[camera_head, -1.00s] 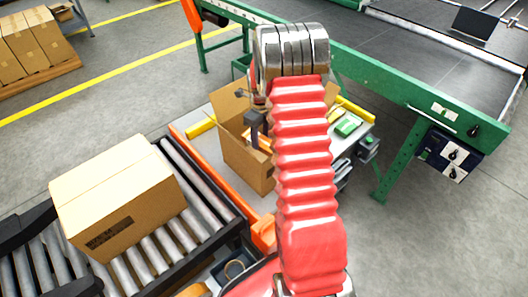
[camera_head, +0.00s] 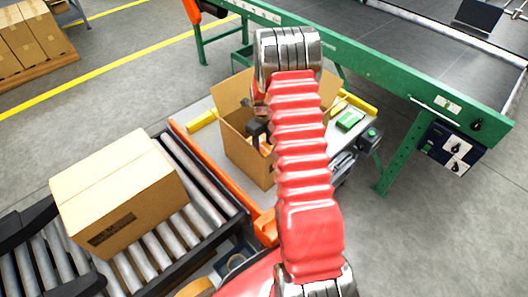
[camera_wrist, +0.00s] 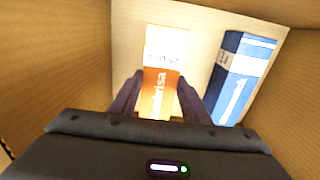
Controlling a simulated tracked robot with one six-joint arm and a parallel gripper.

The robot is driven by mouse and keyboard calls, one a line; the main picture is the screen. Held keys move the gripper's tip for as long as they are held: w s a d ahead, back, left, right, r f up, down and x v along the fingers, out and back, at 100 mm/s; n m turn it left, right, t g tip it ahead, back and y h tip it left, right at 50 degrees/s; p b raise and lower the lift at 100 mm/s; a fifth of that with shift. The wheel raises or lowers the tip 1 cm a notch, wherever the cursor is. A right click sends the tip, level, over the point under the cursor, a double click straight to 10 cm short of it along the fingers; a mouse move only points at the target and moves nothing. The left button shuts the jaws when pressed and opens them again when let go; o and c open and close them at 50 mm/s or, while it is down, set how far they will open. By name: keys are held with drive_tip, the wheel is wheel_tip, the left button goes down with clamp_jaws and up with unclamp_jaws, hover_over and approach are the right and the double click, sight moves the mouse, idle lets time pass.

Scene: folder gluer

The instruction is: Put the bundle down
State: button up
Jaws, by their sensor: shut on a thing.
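My gripper (camera_wrist: 160,100) is inside an open cardboard box, shut on an orange and white bundle (camera_wrist: 158,80). The box's inner wall (camera_wrist: 60,60) rises around it in the wrist view. A blue and white bundle (camera_wrist: 240,75) stands to the right of the held one, with a gap between them. Whether the held bundle touches the box floor cannot be told. In the head view the open box (camera_head: 240,140) sits on a grey table, and my arm hides its right part and most of the gripper.
A closed carton (camera_head: 120,195) lies on the roller conveyor (camera_head: 200,200) at left. A green-framed belt conveyor (camera_head: 400,85) runs behind the table. A green item (camera_head: 350,120) and a yellow bar (camera_head: 202,121) lie near the box. Stacked cartons (camera_head: 30,45) stand at far left.

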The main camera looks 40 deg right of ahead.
sight(263, 147)
drive_tip(key=shift+f, duration=0.45)
drive_tip(key=shift+f, duration=1.85)
drive_tip(key=o, duration=1.1)
drive_tip(key=shift+f, duration=0.1)
wheel_tip(263, 147, up, 12)
drive_tip(key=shift+r, duration=0.1)
